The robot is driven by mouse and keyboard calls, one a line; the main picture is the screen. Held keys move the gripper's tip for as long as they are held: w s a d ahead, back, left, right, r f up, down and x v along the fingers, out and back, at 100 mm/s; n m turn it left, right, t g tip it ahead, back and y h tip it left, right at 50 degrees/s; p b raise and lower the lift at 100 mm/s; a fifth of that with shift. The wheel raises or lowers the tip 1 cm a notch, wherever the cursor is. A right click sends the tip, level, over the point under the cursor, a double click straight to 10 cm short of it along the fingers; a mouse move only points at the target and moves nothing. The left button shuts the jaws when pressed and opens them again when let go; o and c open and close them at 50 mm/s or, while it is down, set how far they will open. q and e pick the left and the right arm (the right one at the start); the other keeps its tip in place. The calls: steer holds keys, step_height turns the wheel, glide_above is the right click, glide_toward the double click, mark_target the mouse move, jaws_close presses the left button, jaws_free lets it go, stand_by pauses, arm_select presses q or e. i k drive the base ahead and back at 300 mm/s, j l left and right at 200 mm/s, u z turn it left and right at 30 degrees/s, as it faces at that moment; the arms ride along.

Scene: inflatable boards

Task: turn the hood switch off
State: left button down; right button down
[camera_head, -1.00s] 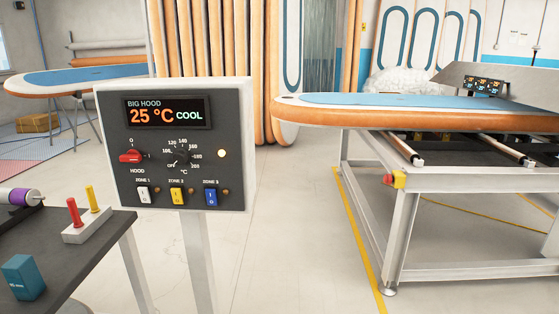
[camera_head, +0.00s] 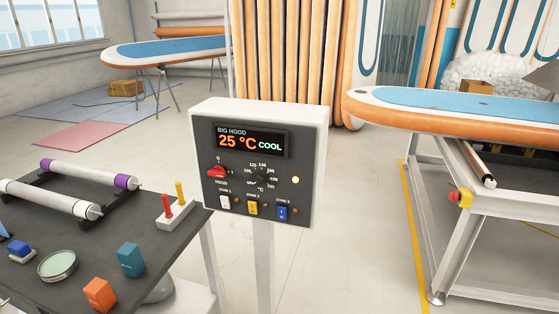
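The hood control box (camera_head: 262,165) is a white-edged box with a dark face on a pale post, in the middle of the view. Its display (camera_head: 251,142) reads BIG HOOD, 25 °C, COOL. The red hood switch (camera_head: 217,172) is a rotary knob at the left of the face, below the display; its handle lies roughly sideways, with a 0 mark above it. A temperature dial (camera_head: 261,178) sits to its right, and a small lamp (camera_head: 295,180) glows. Neither of my grippers shows in the view.
A dark table (camera_head: 120,232) at the left holds rollers (camera_head: 50,198), a peg block (camera_head: 175,213), a teal block (camera_head: 131,260), an orange block (camera_head: 99,294) and a round dish (camera_head: 57,264). A board (camera_head: 460,105) lies on a metal frame at the right. Open floor lies between box and frame.

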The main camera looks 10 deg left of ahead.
mark_target(218, 171)
steer(key=j+u, duration=0.1)
steer(key=u, duration=0.3)
steer(key=j+u, duration=0.15)
steer(key=u, duration=0.25)
steer(key=i+u, duration=0.1)
steer(key=u, duration=0.25)
steer(key=i+j+u, duration=0.1)
steer(key=u, duration=0.3)
steer(key=i+j, duration=0.25)
